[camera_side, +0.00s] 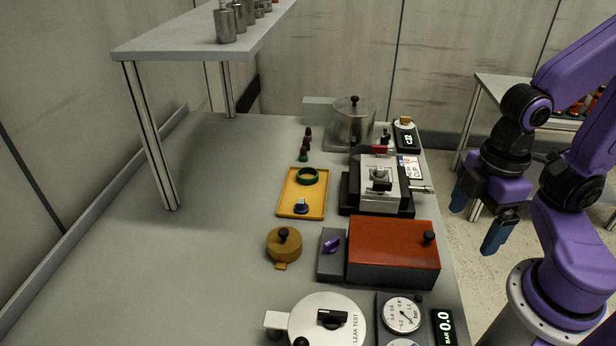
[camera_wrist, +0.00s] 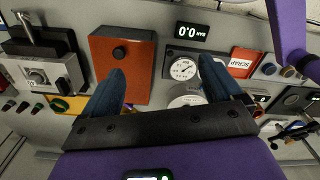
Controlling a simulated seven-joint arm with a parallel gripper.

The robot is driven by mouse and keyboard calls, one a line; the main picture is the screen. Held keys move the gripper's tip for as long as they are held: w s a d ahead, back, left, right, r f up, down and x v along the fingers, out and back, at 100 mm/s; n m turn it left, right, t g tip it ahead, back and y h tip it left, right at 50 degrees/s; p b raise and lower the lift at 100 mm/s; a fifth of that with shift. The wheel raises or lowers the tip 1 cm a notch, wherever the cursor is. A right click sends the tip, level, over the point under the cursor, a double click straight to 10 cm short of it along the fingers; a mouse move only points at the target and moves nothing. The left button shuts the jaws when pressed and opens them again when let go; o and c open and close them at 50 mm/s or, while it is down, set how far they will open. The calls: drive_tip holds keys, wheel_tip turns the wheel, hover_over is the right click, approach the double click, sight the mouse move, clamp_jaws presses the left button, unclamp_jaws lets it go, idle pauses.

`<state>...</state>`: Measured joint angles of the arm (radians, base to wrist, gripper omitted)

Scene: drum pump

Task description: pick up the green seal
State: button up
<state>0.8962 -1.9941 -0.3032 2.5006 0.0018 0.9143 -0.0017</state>
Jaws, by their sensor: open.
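The green seal (camera_side: 309,176) is a dark green ring lying at the far end of a yellow tray (camera_side: 284,209) on the bench. In the wrist view, part of the green seal (camera_wrist: 58,104) shows at the left on the yellow tray (camera_wrist: 76,102), partly cut off by my finger. My gripper (camera_side: 477,215) is open and empty, well to the right of the tray, past the bench's right edge in the side view. In the wrist view, the two blue fingers of my gripper (camera_wrist: 163,68) are spread apart with nothing held between them.
A small dark blue-and-white part (camera_side: 301,206) lies at the tray's near end. Between tray and gripper stand a grey vise-like fixture (camera_side: 379,181) and a red-lidded box (camera_side: 393,250). A brown lidded pot (camera_side: 284,245) sits nearer. The bench left of the tray is clear.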

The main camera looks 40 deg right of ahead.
drive_tip(key=w+a+r+n, duration=0.25)
drive_tip(key=w+a, duration=0.45)
drive_tip(key=w, duration=0.6)
drive_tip(key=w+a+r, duration=0.1)
drive_tip(key=w+a, duration=0.1)
drive_tip(key=w, duration=1)
drive_tip(key=n, duration=0.5)
hover_over(306, 171)
drive_tip(key=s+a, duration=0.2)
drive_tip(key=f, duration=1.6)
drive_tip(key=shift+w+f, duration=0.2)
drive_tip(key=shift+f, duration=0.1)
drive_tip(key=shift+s+d+f, duration=0.1)
drive_tip(key=shift+s+f, duration=0.1)
drive_tip(key=shift+f, duration=1.15)
drive_tip(key=shift+s+d+f, duration=0.1)
drive_tip(key=shift+s+f, duration=0.05)
drive_tip(key=shift+f, duration=1.2)
drive_tip(key=c, duration=1.1)
